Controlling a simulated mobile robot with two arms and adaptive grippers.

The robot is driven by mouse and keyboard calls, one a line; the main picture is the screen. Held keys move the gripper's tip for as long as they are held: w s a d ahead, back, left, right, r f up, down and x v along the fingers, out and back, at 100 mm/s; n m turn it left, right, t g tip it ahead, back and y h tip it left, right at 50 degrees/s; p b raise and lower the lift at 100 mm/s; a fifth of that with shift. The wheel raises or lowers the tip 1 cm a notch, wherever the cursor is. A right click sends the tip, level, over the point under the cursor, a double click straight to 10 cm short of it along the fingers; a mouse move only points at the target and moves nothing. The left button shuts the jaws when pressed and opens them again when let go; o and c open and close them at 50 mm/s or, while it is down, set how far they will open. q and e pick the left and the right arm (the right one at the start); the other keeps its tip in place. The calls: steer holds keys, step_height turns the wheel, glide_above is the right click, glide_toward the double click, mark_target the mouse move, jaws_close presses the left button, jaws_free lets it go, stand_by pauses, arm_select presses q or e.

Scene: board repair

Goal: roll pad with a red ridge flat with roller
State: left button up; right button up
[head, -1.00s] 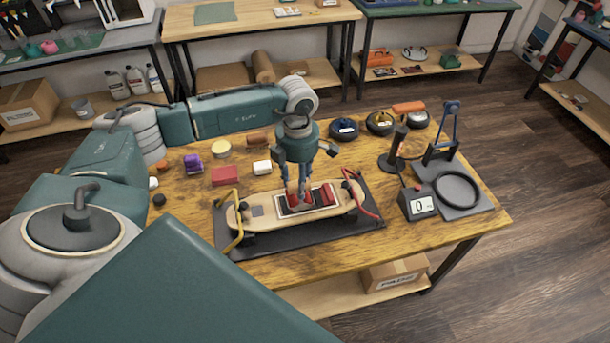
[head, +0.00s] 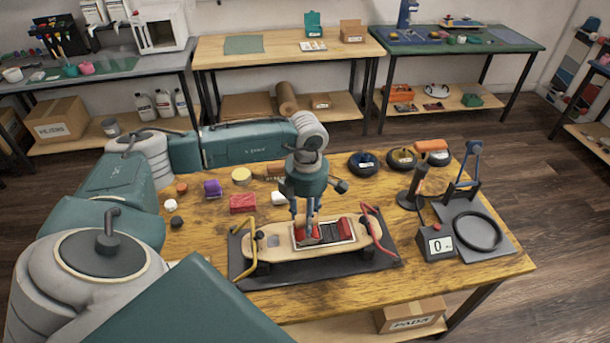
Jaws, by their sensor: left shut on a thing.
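A wooden skateboard deck (head: 275,240) lies on a dark mat (head: 335,271) in the middle of the table. A light-rimmed rectangular patch on the deck holds a dark pad (head: 327,230) with red at its right end (head: 346,228). My left gripper (head: 308,222) points down over the patch's left part. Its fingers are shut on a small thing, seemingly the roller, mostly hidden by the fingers. Red shows just under the fingertips; I cannot tell whether it is roller or ridge, or whether they touch. My right gripper is not in view.
A yellow clamp (head: 247,258) and a red clamp (head: 380,232) stand at the deck's ends.

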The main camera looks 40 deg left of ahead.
arm_select(q)
steer(key=shift+w+d+b, duration=0.5)
steer(key=shift+w+d, duration=0.4)
steer(key=shift+w, duration=0.2)
steer(key=shift+w+d+b, duration=0.45)
steer(key=shift+w+d, duration=0.45)
steer(key=shift+w, duration=0.2)
steer(key=shift+s+a, duration=1.1)
steer(key=shift+s, duration=0.25)
steer(key=shift+s+a, duration=1.05)
steer(key=shift+s, duration=0.25)
steer(key=shift+w+d+b, duration=0.45)
steer(key=shift+w+d, duration=0.7)
steer(key=shift+w, duration=0.2)
steer(key=shift+w+d+b, duration=0.65)
steer(key=shift+w+d, duration=0.35)
steer(key=shift+w, duration=0.25)
steer(key=shift+r+p, duration=0.55)
steer(key=shift+r, duration=0.15)
steer(key=shift+r+p, duration=1.55)
steer(key=shift+r, duration=1.25)
